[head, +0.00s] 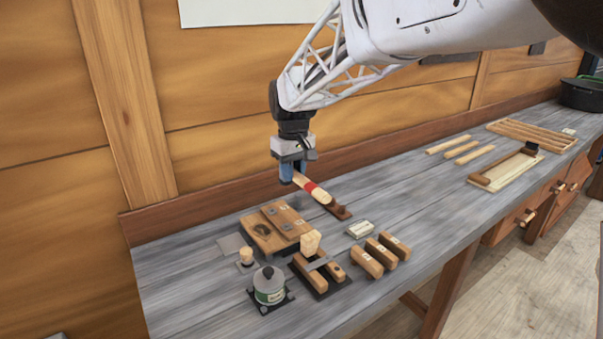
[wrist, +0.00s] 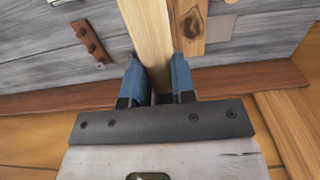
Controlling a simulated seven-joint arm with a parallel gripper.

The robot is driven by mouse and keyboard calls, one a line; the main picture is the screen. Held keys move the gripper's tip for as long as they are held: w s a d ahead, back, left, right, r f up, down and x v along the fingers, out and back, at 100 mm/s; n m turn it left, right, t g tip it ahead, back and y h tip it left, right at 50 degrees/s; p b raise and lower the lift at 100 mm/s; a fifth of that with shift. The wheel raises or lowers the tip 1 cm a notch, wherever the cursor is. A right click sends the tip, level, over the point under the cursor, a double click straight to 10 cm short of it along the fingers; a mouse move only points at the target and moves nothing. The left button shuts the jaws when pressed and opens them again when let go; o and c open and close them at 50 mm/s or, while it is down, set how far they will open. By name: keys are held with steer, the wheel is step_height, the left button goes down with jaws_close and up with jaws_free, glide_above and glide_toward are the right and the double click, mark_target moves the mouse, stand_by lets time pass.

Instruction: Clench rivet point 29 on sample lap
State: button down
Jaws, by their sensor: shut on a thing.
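My gripper (head: 294,171) hangs over the back of the bench, with its blue fingers shut on a wooden handle (head: 301,180) that has a red band. The handle slants down to the right in the head view. In the wrist view my gripper (wrist: 158,72) holds the pale handle (wrist: 148,30), which runs out of the top edge; its far end is hidden there. The sample lap, a wooden board of overlapping pieces (head: 268,228), lies on the bench left of and below my gripper. It partly shows in the wrist view (wrist: 191,35). Rivet point 29 is too small to make out.
A dark brown rack (head: 341,213) lies near the handle's lower end. A lidded pot (head: 268,282), a wooden block fixture (head: 318,277), a small white box (head: 360,229) and wooden cylinders (head: 388,244) stand in front. The bench (head: 415,207) is clear towards the right middle.

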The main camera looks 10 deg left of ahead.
steer(key=shift+s, duration=0.1)
stand_by(0.4)
steer(key=shift+f, duration=1.4)
stand_by(0.6)
stand_by(1.2)
